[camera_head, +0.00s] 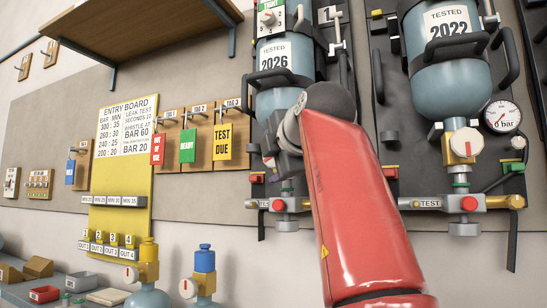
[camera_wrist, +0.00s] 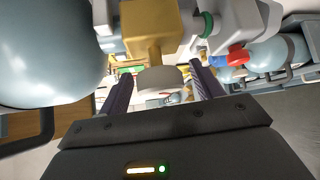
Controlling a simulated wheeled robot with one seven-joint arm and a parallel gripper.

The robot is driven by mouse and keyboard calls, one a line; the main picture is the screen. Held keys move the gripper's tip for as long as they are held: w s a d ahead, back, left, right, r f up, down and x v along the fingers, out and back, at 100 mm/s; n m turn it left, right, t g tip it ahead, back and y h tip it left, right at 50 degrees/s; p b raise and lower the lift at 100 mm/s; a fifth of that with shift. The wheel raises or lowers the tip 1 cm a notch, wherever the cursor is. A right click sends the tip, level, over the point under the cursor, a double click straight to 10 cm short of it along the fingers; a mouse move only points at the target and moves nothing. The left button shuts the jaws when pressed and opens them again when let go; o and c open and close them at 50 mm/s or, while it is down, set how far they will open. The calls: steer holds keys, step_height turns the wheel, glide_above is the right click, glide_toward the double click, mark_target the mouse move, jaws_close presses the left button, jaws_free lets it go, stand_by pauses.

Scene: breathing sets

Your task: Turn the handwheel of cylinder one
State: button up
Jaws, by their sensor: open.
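Cylinder one (camera_head: 285,73), blue-grey with a "TESTED 2026" label and a "1" tag above it, hangs on the board left of a second cylinder. Its valve is hidden behind my red arm in the head view. In the wrist view a blue-grey cylinder (camera_wrist: 45,55) fills the left, with a brass valve body (camera_wrist: 150,22) at the top. A pale round handwheel (camera_wrist: 160,80) projects from the valve towards my gripper (camera_wrist: 160,92). My gripper is open, one finger on each side of the handwheel; contact cannot be told. In the head view the gripper is mostly hidden by the arm.
The second cylinder (camera_head: 450,75), labelled "TESTED 2022", has its own white handwheel (camera_head: 466,142) and a gauge (camera_head: 503,117) close on the right. A yellow entry board (camera_head: 122,190) and hanging tags are left. A wooden shelf (camera_head: 140,30) juts out above left.

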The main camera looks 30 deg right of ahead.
steer(key=v, duration=0.7)
steer(key=shift+s, duration=0.4)
steer(key=shift+a, duration=0.15)
